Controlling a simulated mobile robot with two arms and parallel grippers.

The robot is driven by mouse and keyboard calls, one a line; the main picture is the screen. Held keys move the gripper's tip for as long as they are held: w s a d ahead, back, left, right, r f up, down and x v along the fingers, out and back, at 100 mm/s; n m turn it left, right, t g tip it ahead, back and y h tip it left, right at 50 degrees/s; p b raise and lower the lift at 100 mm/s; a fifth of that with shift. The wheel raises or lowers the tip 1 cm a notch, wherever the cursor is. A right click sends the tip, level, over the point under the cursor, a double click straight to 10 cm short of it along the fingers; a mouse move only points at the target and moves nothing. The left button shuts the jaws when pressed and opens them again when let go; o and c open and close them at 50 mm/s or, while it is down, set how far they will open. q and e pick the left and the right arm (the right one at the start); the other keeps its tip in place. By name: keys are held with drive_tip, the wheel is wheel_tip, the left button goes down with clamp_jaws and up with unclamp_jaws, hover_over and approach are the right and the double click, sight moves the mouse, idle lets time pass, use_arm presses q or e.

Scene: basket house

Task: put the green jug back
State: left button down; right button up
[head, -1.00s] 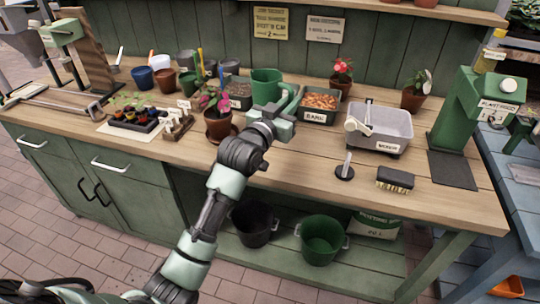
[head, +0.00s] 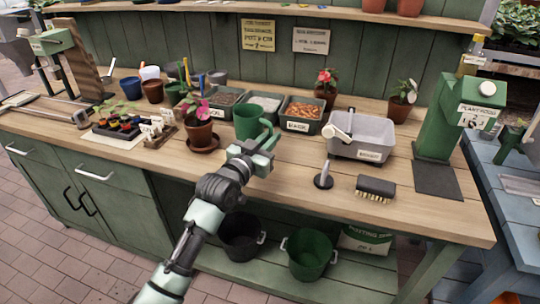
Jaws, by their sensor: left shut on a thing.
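The green jug (head: 246,122) is upright over the wooden bench, just in front of the row of dark trays. Its handle faces right. My left gripper (head: 264,146) comes in from the front and is shut on the jug at its handle side; the fingers partly cover the handle. The jug's base looks at or close to the bench top, but I cannot tell whether it touches. My right gripper is not in view.
A potted pink flower (head: 198,128) stands close left of the jug. The bark tray (head: 301,116) is behind right, and a grey basin (head: 362,138) is further right. A stamp-like tool (head: 323,177) and a brush (head: 375,188) lie in front.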

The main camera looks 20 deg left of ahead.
use_arm(q)
drive_tip(key=shift+f, duration=2.7)
drive_tip(key=c, duration=1.9)
unclamp_jaws()
drive_tip(key=shift+f+b, duration=0.25)
drive_tip(key=shift+b, duration=0.05)
drive_tip(key=o, duration=0.4)
